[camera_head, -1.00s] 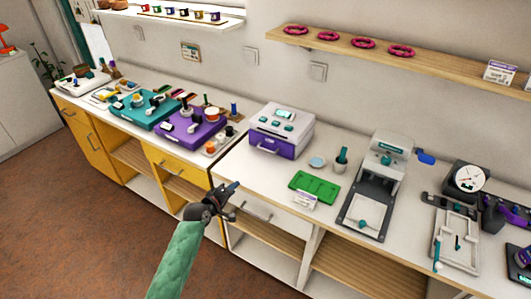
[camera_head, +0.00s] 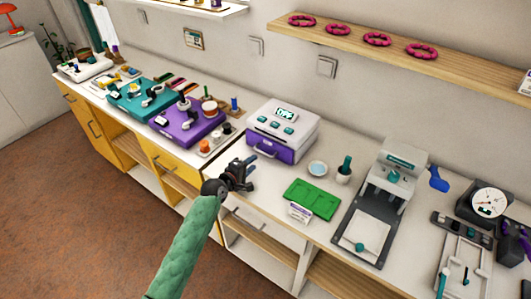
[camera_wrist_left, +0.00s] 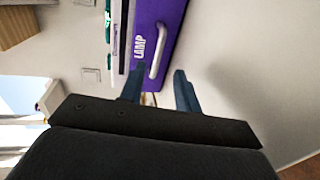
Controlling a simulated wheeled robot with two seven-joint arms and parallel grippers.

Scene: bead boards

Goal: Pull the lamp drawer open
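The lamp drawer is the purple front (camera_head: 272,150) of a white box with a small screen (camera_head: 287,122) on the counter. In the left wrist view the purple front (camera_wrist_left: 170,20) carries the word LAMP and a pale bar handle (camera_wrist_left: 157,50). My left gripper (camera_head: 248,165) is in front of the drawer, close to it. In the left wrist view its two blue fingers (camera_wrist_left: 160,88) are apart, with the handle just beyond their tips. Nothing shows between the fingers. The drawer looks shut. My right gripper is not in view.
A green board (camera_head: 311,199) and a small round dish (camera_head: 318,168) lie right of the box. A purple case (camera_head: 188,125) and a small tray of pots (camera_head: 212,143) stand to its left. The counter in front of the box is bare.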

